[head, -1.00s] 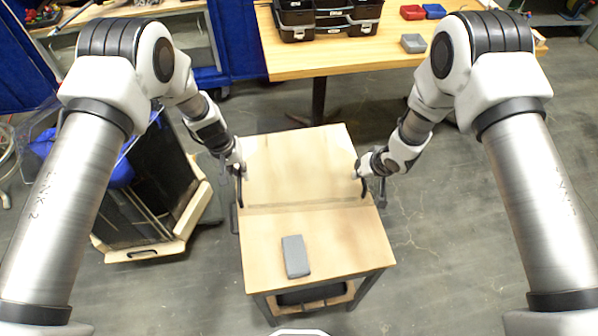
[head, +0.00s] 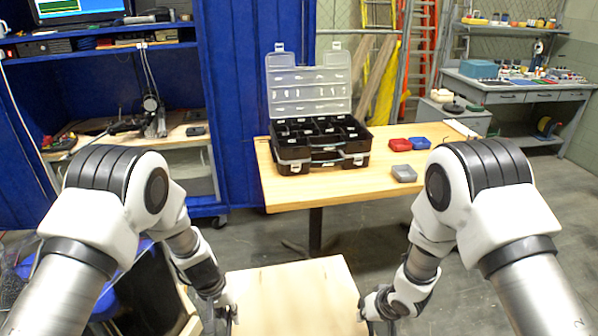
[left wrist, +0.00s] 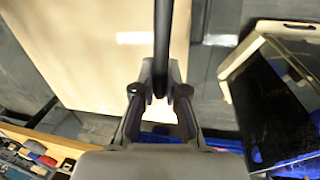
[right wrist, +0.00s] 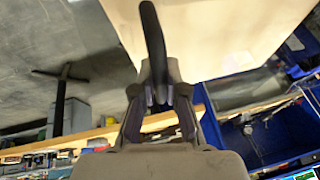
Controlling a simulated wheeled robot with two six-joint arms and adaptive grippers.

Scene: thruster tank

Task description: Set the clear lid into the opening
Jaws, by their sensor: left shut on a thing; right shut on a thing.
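My left gripper (head: 230,314) is at the bottom edge of the head view, at the left side of a pale wooden top. In the left wrist view it is shut on a dark bar-like handle (left wrist: 163,45). My right gripper (head: 363,312) is at the right side of the same top. In the right wrist view it is shut on a similar dark curved handle (right wrist: 152,40). I cannot make out a clear pane between the two handles now. No opening shows in any current view.
The pale wooden top (head: 290,285) lies between my grippers. Behind it, a wooden table (head: 300,194) bears a black organizer case (head: 318,150) with its clear hinged lid raised, red and blue bins and a grey block (head: 404,173). A dark open box (left wrist: 270,95) is beside my left gripper.

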